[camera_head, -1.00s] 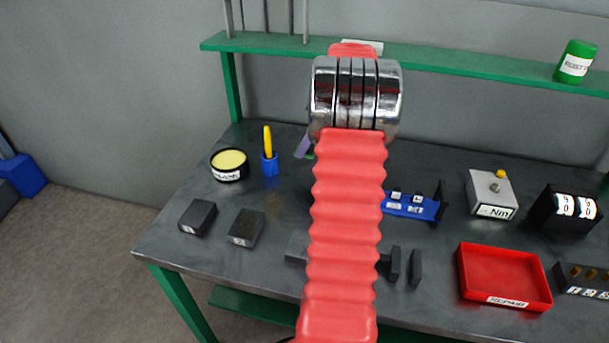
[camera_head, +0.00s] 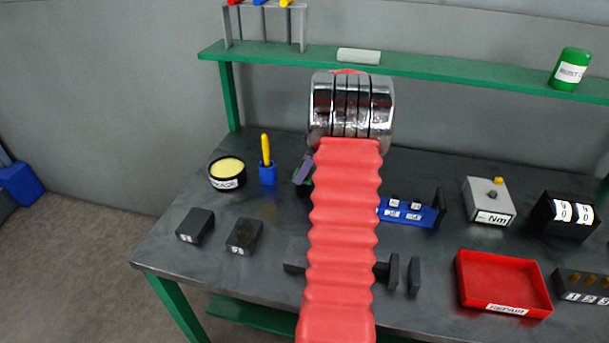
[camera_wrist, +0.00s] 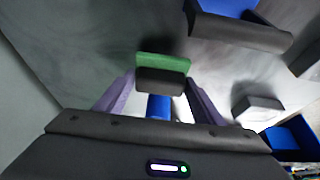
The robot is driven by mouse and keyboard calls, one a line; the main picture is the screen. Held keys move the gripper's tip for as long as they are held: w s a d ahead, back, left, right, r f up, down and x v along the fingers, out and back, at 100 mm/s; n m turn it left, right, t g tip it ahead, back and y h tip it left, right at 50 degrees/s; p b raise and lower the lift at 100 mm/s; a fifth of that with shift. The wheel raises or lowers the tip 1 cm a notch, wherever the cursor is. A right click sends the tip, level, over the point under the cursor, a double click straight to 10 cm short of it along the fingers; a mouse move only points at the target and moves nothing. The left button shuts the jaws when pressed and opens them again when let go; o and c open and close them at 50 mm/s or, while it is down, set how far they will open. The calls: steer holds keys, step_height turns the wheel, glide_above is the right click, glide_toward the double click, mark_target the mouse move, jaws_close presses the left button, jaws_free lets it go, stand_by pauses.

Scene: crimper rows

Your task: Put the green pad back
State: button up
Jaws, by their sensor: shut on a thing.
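The green pad (camera_wrist: 163,63), a flat green layer on a dark block, sits between my fingertips in the wrist view. My gripper (camera_wrist: 160,82) has purple fingers and is shut on it. A blue piece (camera_wrist: 160,107) shows between the fingers behind the pad; I cannot tell whether it belongs to the held thing. In the head view my gripper (camera_head: 303,170) is mostly hidden behind my red arm, over the bench middle, left of a blue fixture (camera_head: 407,212) with several small labelled tiles. Bench surface shows beyond the pad in the wrist view.
Two dark blocks (camera_head: 244,237), a yellow-topped round tin (camera_head: 227,173) and a blue cup (camera_head: 267,174) with a yellow tool stand left. Right are a red tray (camera_head: 503,283), a grey Nm box (camera_head: 489,202) and a black counter (camera_head: 562,215). A green shelf (camera_head: 430,66) runs behind.

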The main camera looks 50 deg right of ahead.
steer(key=shift+f, duration=1.5)
steer(key=o, duration=1.1)
steer(key=shift+f, duration=0.1)
steer(key=v, duration=1.2)
